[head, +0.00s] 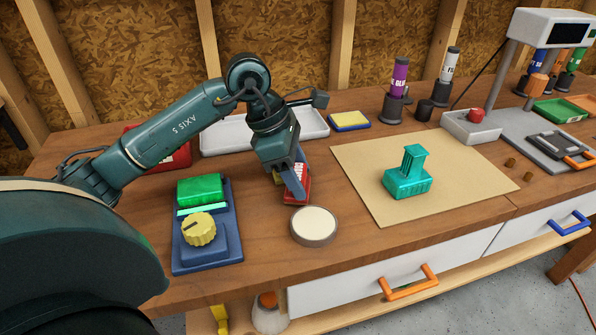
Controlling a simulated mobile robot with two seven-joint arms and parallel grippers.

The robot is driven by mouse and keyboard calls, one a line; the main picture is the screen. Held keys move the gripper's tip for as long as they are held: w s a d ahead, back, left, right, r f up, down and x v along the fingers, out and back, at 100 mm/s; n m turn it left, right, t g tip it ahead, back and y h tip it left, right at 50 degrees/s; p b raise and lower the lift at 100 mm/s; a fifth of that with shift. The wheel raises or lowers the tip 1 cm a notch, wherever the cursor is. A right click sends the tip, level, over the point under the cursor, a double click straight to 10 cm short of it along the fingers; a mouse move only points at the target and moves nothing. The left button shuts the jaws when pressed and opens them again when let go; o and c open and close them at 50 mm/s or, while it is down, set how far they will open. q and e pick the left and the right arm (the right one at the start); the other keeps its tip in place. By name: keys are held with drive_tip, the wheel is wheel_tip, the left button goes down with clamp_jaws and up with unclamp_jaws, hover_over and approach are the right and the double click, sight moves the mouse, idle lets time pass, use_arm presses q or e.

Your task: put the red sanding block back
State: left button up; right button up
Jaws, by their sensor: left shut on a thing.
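The red sanding block (303,190) is near the middle of the wooden bench, behind a round pale-topped dish (314,225). My left gripper (291,184) points down and is shut on the block, covering part of it. I cannot tell whether the block touches the bench top. My right gripper is not in view.
A blue unit (233,222) with a green block and yellow knob stands left. Behind are a white tray (313,123), partly hidden by my arm, and a yellow-and-blue pad (348,121). Right, a teal part (408,178) stands on a tan mat (455,155).

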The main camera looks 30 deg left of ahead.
use_arm(q)
drive_tip(key=o, duration=0.7)
drive_tip(key=shift+f, duration=0.1)
drive_tip(key=shift+c, duration=0.2)
drive_tip(key=shift+r+p, duration=0.35)
drive_tip(key=shift+p, duration=0.05)
drive_tip(key=p+v, duration=0.1)
drive_tip(key=v, duration=1.1)
drive_tip(key=shift+r, duration=0.3)
